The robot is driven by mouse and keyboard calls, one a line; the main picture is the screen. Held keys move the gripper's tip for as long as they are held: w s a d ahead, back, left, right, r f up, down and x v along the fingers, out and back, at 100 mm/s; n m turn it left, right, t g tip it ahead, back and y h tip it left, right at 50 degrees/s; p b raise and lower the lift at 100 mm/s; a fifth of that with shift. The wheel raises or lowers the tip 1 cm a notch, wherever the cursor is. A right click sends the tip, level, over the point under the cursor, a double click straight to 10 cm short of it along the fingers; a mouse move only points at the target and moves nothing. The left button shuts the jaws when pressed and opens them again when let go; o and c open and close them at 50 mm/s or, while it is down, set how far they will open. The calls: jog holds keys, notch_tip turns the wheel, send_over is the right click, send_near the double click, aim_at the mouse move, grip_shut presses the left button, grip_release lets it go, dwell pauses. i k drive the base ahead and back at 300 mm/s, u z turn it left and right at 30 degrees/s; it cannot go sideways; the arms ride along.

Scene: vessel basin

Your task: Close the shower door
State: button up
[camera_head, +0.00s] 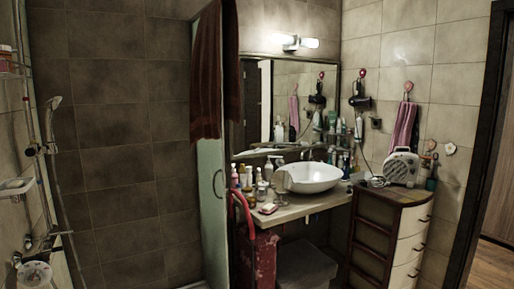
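The shower door (211,225) is a tall, pale glass panel in the middle of the camera view, seen at a steep angle. It has a small metal handle (217,184). A dark red towel (208,80) hangs over its top. To its left I look straight into the shower, at dark tiled wall and a hand shower (53,103), so the door appears open. My gripper is not in view.
A red object with a curved red bar (262,262) stands just right of the door. Beyond are a counter with a white basin (312,177), several bottles, a grey box (304,268) below, and a drawer cabinet (406,250). A doorway with wooden floor (494,266) is at right.

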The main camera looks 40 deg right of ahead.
aim_at(211, 153)
jog(key=z, duration=0.85)
jog(key=k, duration=1)
jog(key=u, duration=0.15)
jog(key=i, duration=0.8)
jog(key=z, duration=0.05)
